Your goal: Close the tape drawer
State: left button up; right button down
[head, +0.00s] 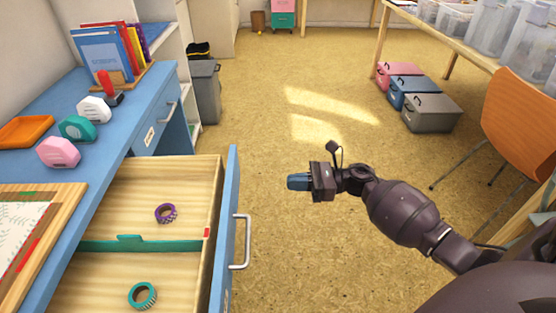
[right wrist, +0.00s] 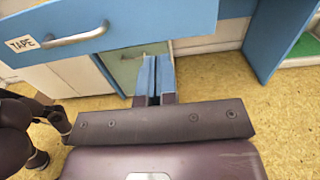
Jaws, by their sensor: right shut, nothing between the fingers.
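The tape drawer (head: 218,238) is pulled out from the blue desk. Its blue front carries a metal handle (head: 241,242). Inside, a purple tape roll (head: 165,213) lies beyond a green divider (head: 130,244), and a teal tape roll (head: 142,295) lies on the near side. In the right wrist view the drawer front (right wrist: 150,18) shows a TAPE label (right wrist: 21,43) and its handle (right wrist: 75,38). My right gripper (head: 292,181) is shut and empty, to the right of the drawer front and apart from it. Its blue fingers (right wrist: 152,78) show pressed together. My left gripper is out of view.
The blue desk (head: 125,125) bears several tape dispensers, a red stamp (head: 107,88), an orange tray (head: 25,131) and books. Another drawer (head: 157,125) of the desk looks shut. An orange chair (head: 520,125) and storage boxes (head: 432,112) stand right. The middle floor is clear.

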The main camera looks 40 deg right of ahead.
aim_at(236, 185)
jog(key=x, duration=1.1)
jog(key=shift+w+a+b, duration=0.3)
jog(key=shift+w+a, duration=0.05)
jog(key=shift+a, duration=0.15)
jog(key=shift+a, duration=0.1)
